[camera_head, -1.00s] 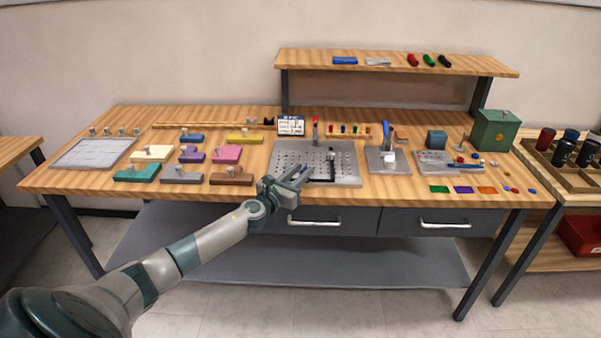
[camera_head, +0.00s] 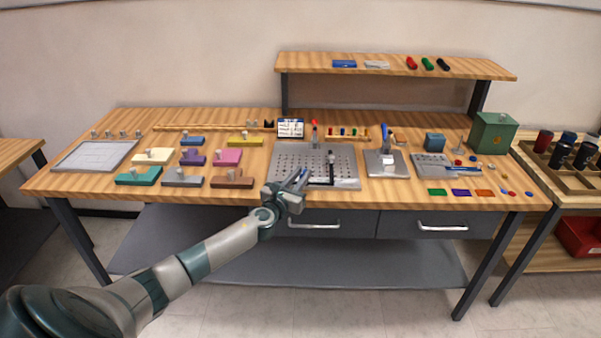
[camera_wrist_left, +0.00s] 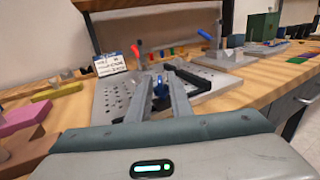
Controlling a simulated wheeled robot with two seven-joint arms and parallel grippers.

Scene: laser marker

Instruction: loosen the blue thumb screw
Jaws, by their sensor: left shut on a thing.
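In the head view my left gripper (camera_head: 302,174) is at the front left part of the plate (camera_head: 285,160), by a dark angled bar (camera_head: 331,170). The fingers hide much of the screw, so I cannot tell how far it is turned. My right gripper is not in view.
A red-tipped clamp (camera_head: 314,132) stands at the plate's back edge. A grey stand with a blue handle (camera_head: 384,132) is to the right. A label card (camera_head: 291,127) stands behind the plate. Coloured blocks, such as a brown one (camera_head: 231,178), lie to the left.

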